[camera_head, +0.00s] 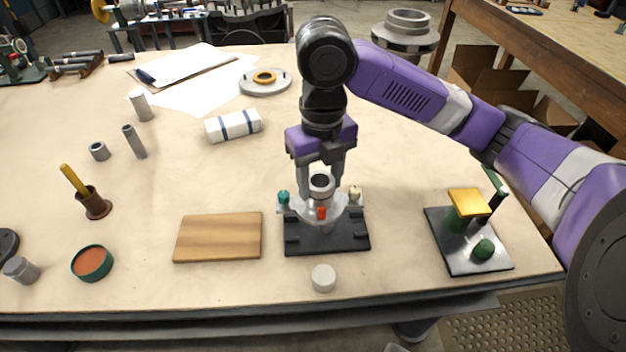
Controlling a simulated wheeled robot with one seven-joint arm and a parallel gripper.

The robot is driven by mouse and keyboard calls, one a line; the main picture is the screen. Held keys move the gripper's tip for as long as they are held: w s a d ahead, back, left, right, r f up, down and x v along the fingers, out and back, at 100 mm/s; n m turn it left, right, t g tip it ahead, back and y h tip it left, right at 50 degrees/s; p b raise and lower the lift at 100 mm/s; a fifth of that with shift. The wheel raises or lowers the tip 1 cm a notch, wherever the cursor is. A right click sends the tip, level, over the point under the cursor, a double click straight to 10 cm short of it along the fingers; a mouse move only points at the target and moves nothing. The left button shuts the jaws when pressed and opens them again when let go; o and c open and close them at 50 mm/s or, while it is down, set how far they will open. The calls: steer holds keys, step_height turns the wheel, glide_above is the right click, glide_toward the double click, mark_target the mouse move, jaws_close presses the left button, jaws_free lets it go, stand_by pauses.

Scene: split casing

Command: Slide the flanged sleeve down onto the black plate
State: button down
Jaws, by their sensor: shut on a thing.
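My gripper (322,182) points straight down at the middle of the table and is shut on the flanged sleeve (321,184), a grey metal tube with an open top. Its wide, pale flange seems to spread just below the fingertips. The sleeve is upright above the black plate (328,243), which lies flat near the front edge. A small red-orange part (321,213) shows in front of the sleeve's lower end. A teal knob (283,197) and a cream knob (354,193) stand on either side. I cannot tell whether the flange touches the plate.
A wooden board (219,237) lies left of the plate and a white cap (323,278) in front. A fixture with a yellow block (469,202) stands to the right. A striped white roll (233,126) lies behind left. The table between the board and the roll is clear.

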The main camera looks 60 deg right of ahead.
steer(key=shift+s+d+r, duration=0.1)
steer(key=shift+s+d, duration=0.45)
stand_by(0.4)
steer(key=shift+f+b, duration=3.25)
steer(key=shift+f, duration=0.35)
stand_by(2.2)
steer(key=c, duration=0.5)
jaws_free()
steer(key=shift+r+p, duration=2.1)
steer(key=shift+r, duration=0.4)
